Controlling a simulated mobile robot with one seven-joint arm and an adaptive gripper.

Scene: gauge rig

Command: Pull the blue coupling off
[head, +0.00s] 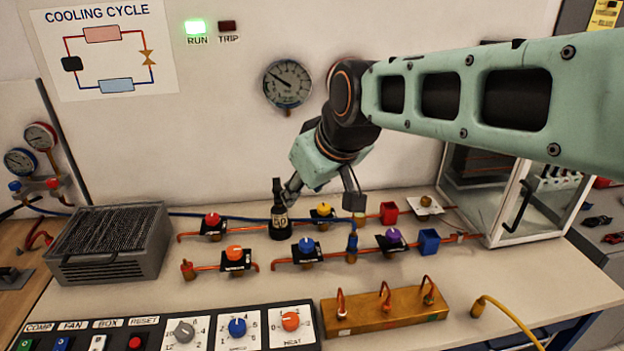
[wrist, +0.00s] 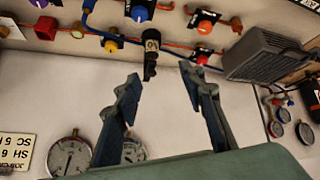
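The blue coupling (head: 352,243) stands upright on a brass fitting in the copper line, right of centre on the bench in the head view. A dark blue hose (head: 230,214) runs from the left along the bench towards it. My gripper (head: 320,200) is open and empty above the bench, up and left of the coupling and apart from it. The hose (wrist: 122,36) crosses the top there; I cannot make out the coupling clearly in that view.
A black bottle-like object labelled 50 (head: 281,222) stands close under my gripper's left finger. Red (head: 212,219), yellow (head: 323,210), orange (head: 235,254), blue (head: 307,246) and purple (head: 392,236) valve knobs surround the coupling. A brass block (head: 370,312) lies in front.

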